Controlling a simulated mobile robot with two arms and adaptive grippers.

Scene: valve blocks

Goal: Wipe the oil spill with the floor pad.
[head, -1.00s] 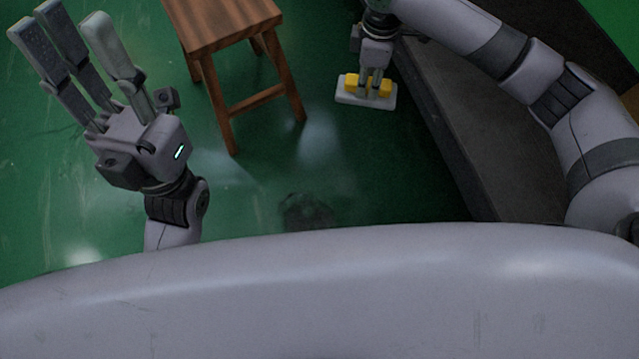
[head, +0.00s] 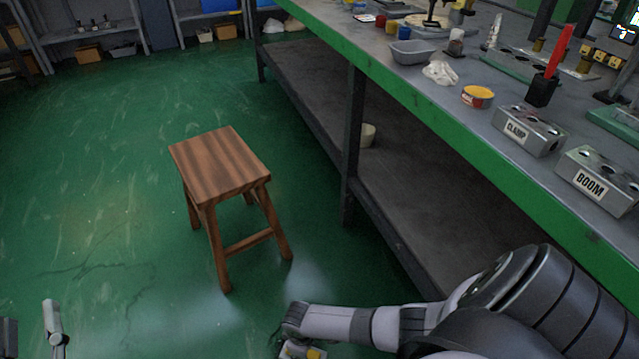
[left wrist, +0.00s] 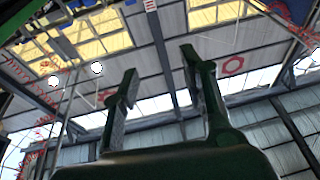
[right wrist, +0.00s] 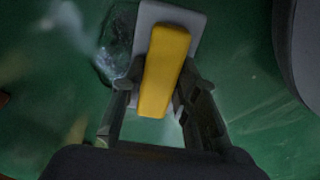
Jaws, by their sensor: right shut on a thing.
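The floor pad is a pale slab (right wrist: 150,18) with a yellow handle (right wrist: 166,65). My right gripper (right wrist: 160,97) is shut on the handle and points down at the green floor. The oil spill (right wrist: 116,45) is a dark, glossy patch beside the pad's left edge in the right wrist view, partly covered by the pad. I cannot tell whether the pad touches the floor. My left gripper (left wrist: 157,85) is open and empty, pointing up at the ceiling.
A wooden stool (head: 222,170) stands on the floor just beyond the pad. A long workbench (head: 420,90) with a low shelf (head: 405,215) runs along the right, crowded with tools and labelled blocks. The floor left of the stool is clear.

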